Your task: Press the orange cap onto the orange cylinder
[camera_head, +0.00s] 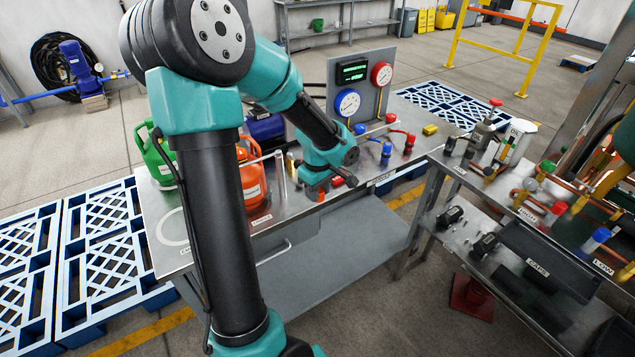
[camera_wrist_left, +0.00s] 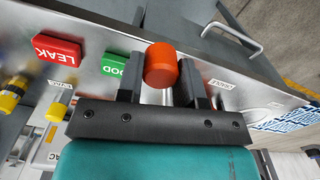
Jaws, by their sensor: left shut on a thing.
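The orange cylinder (camera_head: 252,183) stands upright on the left part of the metal bench, partly behind my left arm. Its top is mostly hidden. My left gripper (camera_head: 322,190) is over the front of the bench, to the right of the cylinder and apart from it. In the left wrist view, my left gripper (camera_wrist_left: 162,88) is shut on the orange cap (camera_wrist_left: 161,66), which sits between the two dark fingers. My right gripper is not in view.
A green cylinder (camera_head: 158,157) stands left of the orange one. A gauge panel (camera_head: 362,90) stands at the back of the bench. Red LEAK (camera_wrist_left: 56,50) and green GOOD (camera_wrist_left: 114,65) blocks lie near the gripper. A shelf (camera_head: 545,265) stands at right.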

